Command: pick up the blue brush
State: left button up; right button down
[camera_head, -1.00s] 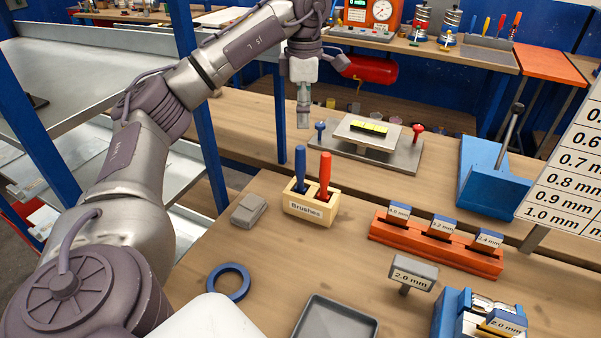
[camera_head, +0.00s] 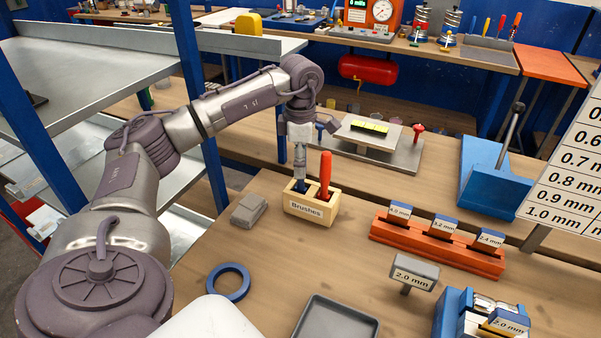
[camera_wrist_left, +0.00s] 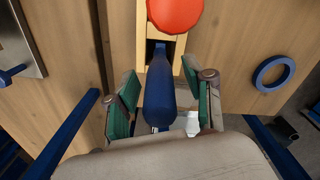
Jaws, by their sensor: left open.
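The blue brush (camera_head: 298,186) stands in the left slot of the wooden box labelled "Brushes" (camera_head: 312,207); its upper part is hidden behind my left gripper in the head view. My left gripper (camera_head: 299,174) points down over it, open. In the left wrist view the blue brush handle (camera_wrist_left: 160,90) lies between the two green-padded fingers of the left gripper (camera_wrist_left: 160,108), with no clear grip on it. The red brush (camera_head: 325,172) stands in the slot to the right; its round red end also shows in the wrist view (camera_wrist_left: 175,12). My right gripper is not in view.
A grey block (camera_head: 249,208) lies left of the box and a blue ring (camera_head: 228,281) in front. A grey tray (camera_head: 335,322) lies nearer. An orange rack (camera_head: 436,246) stands to the right. A metal plate fixture (camera_head: 376,150) stands behind the box.

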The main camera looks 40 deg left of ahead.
pick_arm(q)
jog(key=shift+f, duration=0.15)
jog(key=shift+c, duration=0.2)
grip_shut()
